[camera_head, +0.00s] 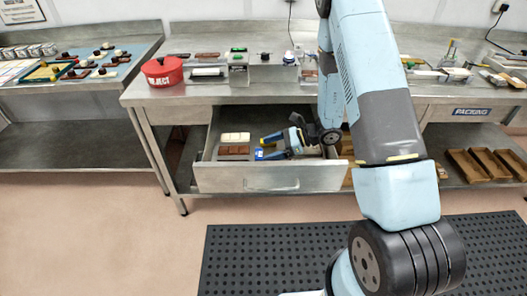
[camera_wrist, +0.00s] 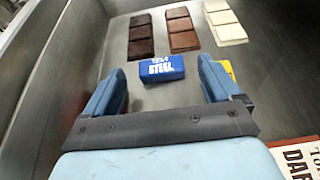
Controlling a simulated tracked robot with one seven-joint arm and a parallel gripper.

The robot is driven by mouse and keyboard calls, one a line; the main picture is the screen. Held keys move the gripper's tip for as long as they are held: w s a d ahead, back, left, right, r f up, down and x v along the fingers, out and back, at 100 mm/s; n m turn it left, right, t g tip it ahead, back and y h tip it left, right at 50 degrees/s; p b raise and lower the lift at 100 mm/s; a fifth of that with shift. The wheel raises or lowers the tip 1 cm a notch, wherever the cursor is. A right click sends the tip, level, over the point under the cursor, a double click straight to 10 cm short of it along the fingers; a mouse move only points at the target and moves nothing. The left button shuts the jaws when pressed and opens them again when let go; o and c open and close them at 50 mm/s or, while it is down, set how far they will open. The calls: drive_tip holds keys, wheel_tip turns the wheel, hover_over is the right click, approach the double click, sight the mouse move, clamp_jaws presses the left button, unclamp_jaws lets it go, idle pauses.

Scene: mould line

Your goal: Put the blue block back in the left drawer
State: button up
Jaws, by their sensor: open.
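The left drawer (camera_head: 270,178) is pulled open under the steel bench. The blue block (camera_wrist: 162,68), with white lettering reading "STEEL", lies on the drawer floor in the wrist view. In the head view the blue block (camera_head: 259,154) shows only as a small patch beside my gripper. My gripper (camera_head: 273,146) is inside the drawer and open. In the wrist view its two blue fingers (camera_wrist: 160,85) stand apart, with the block just beyond and between their tips. Nothing is held.
Dark, brown and white chocolate bars (camera_wrist: 184,30) lie behind the block. A yellow item (camera_wrist: 229,68) sits beside the right finger, and a printed card (camera_wrist: 300,158) lies at lower right. The drawer wall (camera_wrist: 40,70) is close on the left. A red reject tub (camera_head: 162,71) stands on the bench.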

drive_tip(key=v, duration=1)
drive_tip(key=shift+d+r, duration=0.1)
drive_tip(key=shift+r, duration=0.05)
drive_tip(key=s+d+r+n+t+h, duration=0.1)
drive_tip(key=s+r+n+h, duration=0.3)
drive_tip(key=r, duration=0.7)
drive_tip(key=s+d+r+n+t+h, duration=0.2)
drive_tip(key=s+r+n+h, duration=0.3)
drive_tip(key=s+r+n, duration=0.3)
drive_tip(key=s+d+r+n+t+h, duration=0.2)
drive_tip(key=s+d+r+n+h, duration=0.2)
drive_tip(key=s+r, duration=0.9)
drive_tip(key=shift+r+n, duration=1)
drive_tip(key=shift+n, duration=0.2)
drive_tip(key=shift+d, duration=0.15)
